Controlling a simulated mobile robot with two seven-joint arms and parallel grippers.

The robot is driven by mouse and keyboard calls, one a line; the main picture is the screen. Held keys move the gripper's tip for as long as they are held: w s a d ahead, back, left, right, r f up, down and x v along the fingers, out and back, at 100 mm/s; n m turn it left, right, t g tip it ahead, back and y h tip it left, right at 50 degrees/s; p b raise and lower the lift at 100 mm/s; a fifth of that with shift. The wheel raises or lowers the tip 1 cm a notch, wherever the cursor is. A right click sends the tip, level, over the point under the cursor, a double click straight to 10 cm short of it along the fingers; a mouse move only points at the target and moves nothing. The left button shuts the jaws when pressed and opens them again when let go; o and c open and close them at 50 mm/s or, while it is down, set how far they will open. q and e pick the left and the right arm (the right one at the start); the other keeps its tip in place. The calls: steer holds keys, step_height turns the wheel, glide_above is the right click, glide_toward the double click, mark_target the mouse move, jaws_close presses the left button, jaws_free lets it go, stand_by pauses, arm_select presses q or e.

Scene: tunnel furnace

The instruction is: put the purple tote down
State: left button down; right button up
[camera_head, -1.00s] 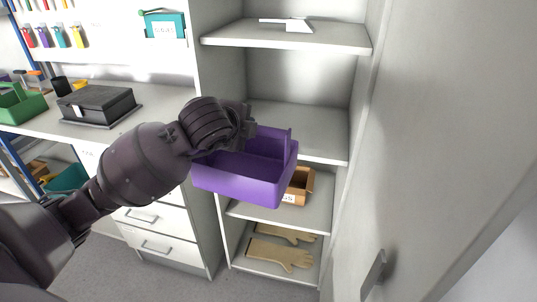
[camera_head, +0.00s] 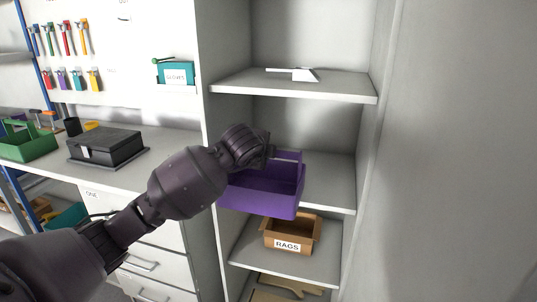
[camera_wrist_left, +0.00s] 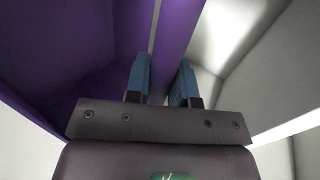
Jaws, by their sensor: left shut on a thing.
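The purple tote (camera_head: 262,196) is an open box with a handle bar. It is held in front of the cabinet's middle shelf (camera_head: 328,186), roughly level with it. I cannot tell whether it touches the shelf. My left gripper (camera_wrist_left: 163,82) is shut on the tote; in the left wrist view its blue fingers sit on either side of a thin part of the purple tote (camera_wrist_left: 75,60). In the head view my left forearm and wrist hide the tote's left end. My right gripper is not in view.
A brown box labelled RAGS (camera_head: 292,236) stands on the shelf below. Tan gloves (camera_head: 285,288) lie at the bottom. A white object (camera_head: 296,74) lies on the upper shelf (camera_head: 290,90). A black case (camera_head: 105,148) and a green tote (camera_head: 28,145) stand on the counter at left.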

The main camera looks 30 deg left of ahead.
arm_select(q)
steer(key=b+x, duration=0.1)
steer(key=x, duration=0.6)
steer(key=shift+w, duration=0.25)
stand_by(0.4)
steer(key=shift+f, duration=0.1)
steer(key=c, duration=1)
jaws_free()
